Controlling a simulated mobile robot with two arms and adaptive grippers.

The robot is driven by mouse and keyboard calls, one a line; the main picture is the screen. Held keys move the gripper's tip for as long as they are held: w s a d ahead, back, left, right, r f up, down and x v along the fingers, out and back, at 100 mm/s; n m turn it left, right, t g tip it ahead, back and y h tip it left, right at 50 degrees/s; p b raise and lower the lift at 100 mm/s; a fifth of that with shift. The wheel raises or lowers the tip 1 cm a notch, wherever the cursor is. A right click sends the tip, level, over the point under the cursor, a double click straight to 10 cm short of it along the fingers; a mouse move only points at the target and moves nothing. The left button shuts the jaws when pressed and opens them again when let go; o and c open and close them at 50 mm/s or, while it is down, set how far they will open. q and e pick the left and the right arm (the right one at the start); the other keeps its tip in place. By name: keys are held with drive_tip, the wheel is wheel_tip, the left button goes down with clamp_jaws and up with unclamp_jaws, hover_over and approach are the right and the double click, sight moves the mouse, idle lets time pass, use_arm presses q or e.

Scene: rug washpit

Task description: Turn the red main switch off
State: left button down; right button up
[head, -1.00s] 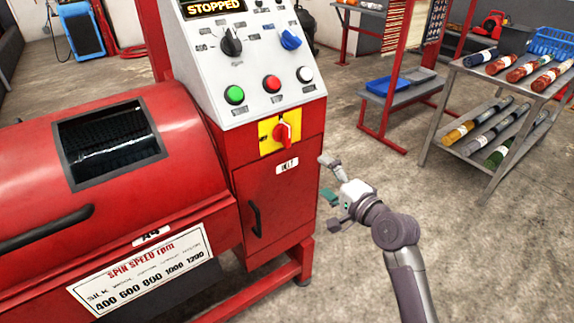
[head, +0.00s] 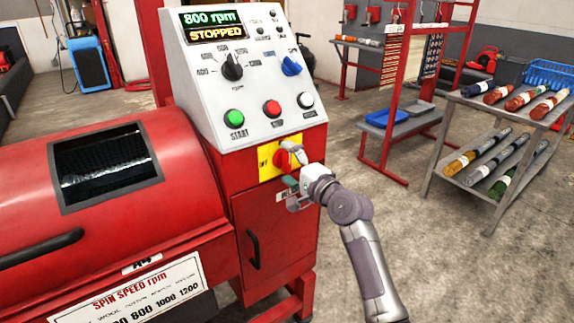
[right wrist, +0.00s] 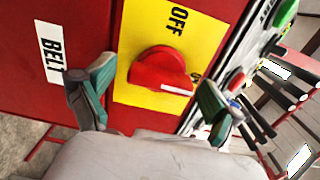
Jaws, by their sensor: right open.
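The red main switch (head: 281,160) is on a yellow plate (head: 265,166) on the front of the red machine, below the buttons. In the right wrist view the red knob (right wrist: 158,68) shows close up, with OFF printed on the yellow plate (right wrist: 143,28). The knob's white mark points right, away from OFF, toward a second label that is partly hidden. My right gripper (head: 293,172) is open in front of the switch. In the right wrist view its fingers (right wrist: 158,92) stand on either side of the knob, apparently not touching it. My left gripper is out of view.
The sloped control panel (head: 255,85) above has a green button (head: 235,118), a red button (head: 272,107), a white button (head: 306,100) and knobs. Its display (head: 212,26) reads 800 rpm, STOPPED. A door handle (head: 253,249) is below. Floor to the right is open, before a rolls cart (head: 480,104).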

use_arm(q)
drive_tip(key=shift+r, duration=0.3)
use_arm(e)
drive_tip(key=shift+w+a, duration=0.25)
drive_tip(key=c, duration=1.2)
drive_tip(key=shift+o, duration=0.2)
